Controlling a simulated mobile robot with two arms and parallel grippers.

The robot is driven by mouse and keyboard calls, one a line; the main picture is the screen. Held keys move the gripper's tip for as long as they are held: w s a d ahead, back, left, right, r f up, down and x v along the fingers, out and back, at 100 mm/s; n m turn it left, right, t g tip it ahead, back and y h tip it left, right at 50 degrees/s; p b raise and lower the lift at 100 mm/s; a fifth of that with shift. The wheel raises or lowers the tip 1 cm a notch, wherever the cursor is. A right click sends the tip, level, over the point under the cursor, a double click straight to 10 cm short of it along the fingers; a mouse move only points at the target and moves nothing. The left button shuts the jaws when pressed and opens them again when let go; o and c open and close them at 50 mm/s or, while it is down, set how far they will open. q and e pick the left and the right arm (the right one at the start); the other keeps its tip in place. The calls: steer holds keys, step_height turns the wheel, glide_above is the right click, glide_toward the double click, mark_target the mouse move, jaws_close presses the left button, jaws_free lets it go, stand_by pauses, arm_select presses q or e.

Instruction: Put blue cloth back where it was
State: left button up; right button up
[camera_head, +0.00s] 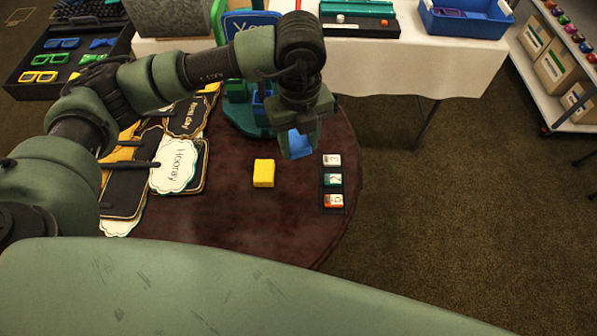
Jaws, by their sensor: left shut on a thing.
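My left gripper (299,148) hangs over the round dark table (225,215), fingers pointing down. It is shut on the blue cloth (299,141), a light-blue piece partly hidden between the fingers. A folded yellow cloth (264,172) lies on the table in front and left of the gripper. A green stand (243,118) is just behind and left of the gripper. It has blue and green parts or pieces on it, largely hidden by my arm. I cannot tell whether the held cloth touches the table. My right gripper is not in view.
A black strip (334,188) with three small blocks lies near the table's right edge. Signs, one reading "Hooray" (175,165), overlap at left. A white-clothed table (420,60) behind bears a blue bin (465,22). The tabletop around the yellow cloth is clear.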

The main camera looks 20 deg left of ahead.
mark_target(299, 182)
arm_select(q)
step_height(299, 182, down, 13)
steer(key=shift+f+p, duration=0.1)
steer(key=shift+p, duration=0.25)
steer(key=shift+f, duration=0.15)
steer(key=o, duration=1.3)
step_height(299, 182, up, 12)
steer(key=shift+r+b, duration=0.2)
steer(key=shift+b, duration=0.45)
